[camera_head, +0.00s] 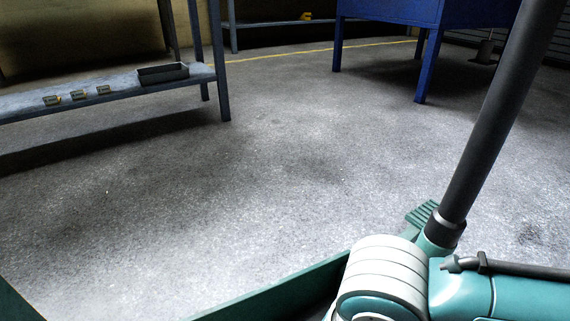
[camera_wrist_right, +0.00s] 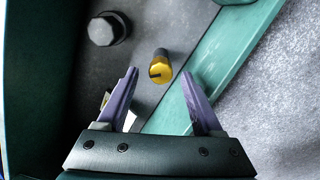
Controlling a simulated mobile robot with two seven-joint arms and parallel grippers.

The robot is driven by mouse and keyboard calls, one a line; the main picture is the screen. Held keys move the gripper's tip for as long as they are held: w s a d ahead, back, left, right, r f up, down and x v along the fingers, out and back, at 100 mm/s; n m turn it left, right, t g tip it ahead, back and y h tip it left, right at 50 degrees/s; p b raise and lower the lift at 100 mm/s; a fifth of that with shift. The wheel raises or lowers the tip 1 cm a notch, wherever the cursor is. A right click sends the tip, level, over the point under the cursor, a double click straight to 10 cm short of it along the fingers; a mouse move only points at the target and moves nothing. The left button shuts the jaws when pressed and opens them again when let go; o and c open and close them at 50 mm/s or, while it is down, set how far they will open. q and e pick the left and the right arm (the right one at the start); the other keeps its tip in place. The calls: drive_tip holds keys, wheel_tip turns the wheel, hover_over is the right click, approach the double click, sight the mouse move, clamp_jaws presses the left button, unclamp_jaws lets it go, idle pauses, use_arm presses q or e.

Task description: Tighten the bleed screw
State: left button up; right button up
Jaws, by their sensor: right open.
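The bleed screw (camera_wrist_right: 159,72) shows in the right wrist view as a yellow head with a dark slot on a dark shank. It stands in the gap between the fingertips of my right gripper (camera_wrist_right: 158,76), as seen from the wrist. My right gripper is open, with a purple finger on either side and clear space between each finger and the screw. I cannot tell how far the screw is from the fingers in depth. The teal trolley jack (camera_head: 290,295) is at the bottom of the head view. My left gripper is in neither view.
A black hexagonal cap (camera_wrist_right: 104,29) sits left of the screw, and a teal side beam (camera_wrist_right: 232,45) runs along its right. The jack's dark handle (camera_head: 490,125) rises at the right. A workbench (camera_head: 110,90) and a blue cabinet (camera_head: 395,12) stand behind; the floor between is clear.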

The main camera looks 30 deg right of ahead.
drive_tip(key=shift+s+f, duration=0.15)
drive_tip(key=shift+f, duration=0.6)
drive_tip(key=shift+r, duration=0.1)
drive_tip(key=shift+c, duration=0.2)
drive_tip(key=shift+c, duration=0.8)
clamp_jaws()
